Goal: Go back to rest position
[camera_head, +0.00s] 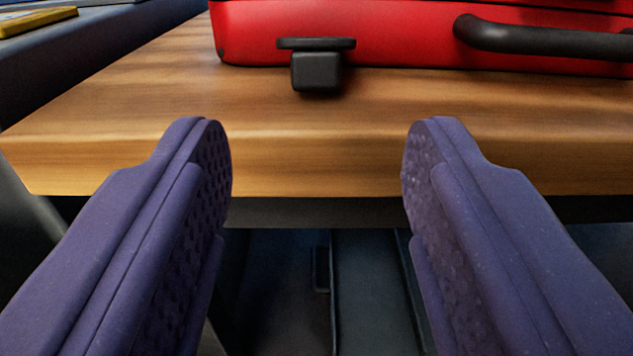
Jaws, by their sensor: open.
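My gripper (316,160) shows from the lower left and lower right of the head camera view. Its two purple fingers with dimpled inner pads are wide apart. Nothing is between them. The fingertips appear in front of the front edge of a wooden table (300,145). Whether they are level with the top or above it, I cannot tell.
A red case (400,40) with a black latch (316,68) and a black handle (530,36) stands on the table. A yellow object (38,20) lies on a dark surface at the upper left. Below the table edge is a dark area.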

